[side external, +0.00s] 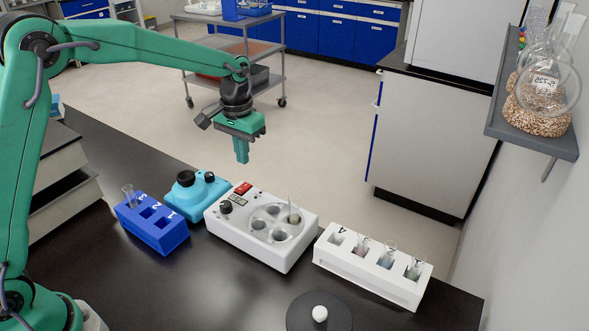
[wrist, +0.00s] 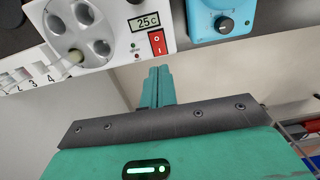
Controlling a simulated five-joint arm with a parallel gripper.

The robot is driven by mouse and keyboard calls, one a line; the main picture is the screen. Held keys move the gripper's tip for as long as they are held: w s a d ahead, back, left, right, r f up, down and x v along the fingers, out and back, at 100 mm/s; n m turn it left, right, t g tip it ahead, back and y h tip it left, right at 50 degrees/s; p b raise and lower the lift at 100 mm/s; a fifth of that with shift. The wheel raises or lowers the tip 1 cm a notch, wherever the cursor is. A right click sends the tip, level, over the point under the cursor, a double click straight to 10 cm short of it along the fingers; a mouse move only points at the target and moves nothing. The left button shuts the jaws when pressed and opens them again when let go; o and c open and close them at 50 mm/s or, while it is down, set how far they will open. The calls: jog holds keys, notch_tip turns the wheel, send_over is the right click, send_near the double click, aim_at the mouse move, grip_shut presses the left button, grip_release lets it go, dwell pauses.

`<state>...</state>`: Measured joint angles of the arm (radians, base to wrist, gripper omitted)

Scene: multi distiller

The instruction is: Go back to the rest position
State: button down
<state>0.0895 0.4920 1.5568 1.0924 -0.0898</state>
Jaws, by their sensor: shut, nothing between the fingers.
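My gripper (side external: 241,158) is the green end of my arm, in the upper middle of the side external view. It points down, shut and empty, in the air near the far edge of the bench, behind the white heating unit (side external: 227,228). In the wrist view its shut fingers (wrist: 160,78) point up toward the same white unit (wrist: 115,30). The unit has several round wells, a red switch and a display reading 25 C. One glass tube (side external: 293,212) stands in its right well. My gripper touches nothing.
On the black bench stand a blue rack (side external: 166,237) with one tube, a cyan device (side external: 186,198), a white rack (side external: 340,262) with several tubes and a dark round plate (side external: 300,318) bearing a white ball (side external: 320,313). A wall shelf (side external: 530,125) with flasks is at right. Open floor lies behind the bench.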

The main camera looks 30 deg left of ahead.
jog(key=shift+r, duration=0.2)
jog(key=s+a+r+t, duration=0.3)
jog(key=s+r, duration=0.8)
jog(key=s, duration=0.2)
jog(key=s+a+t, duration=0.1)
jog(key=s+t, duration=0.1)
jog(key=s, duration=1.2)
jog(key=shift+s+a+f+t, duration=0.25)
jog(key=shift+s+f+t, duration=0.05)
jog(key=shift+f, duration=0.15)
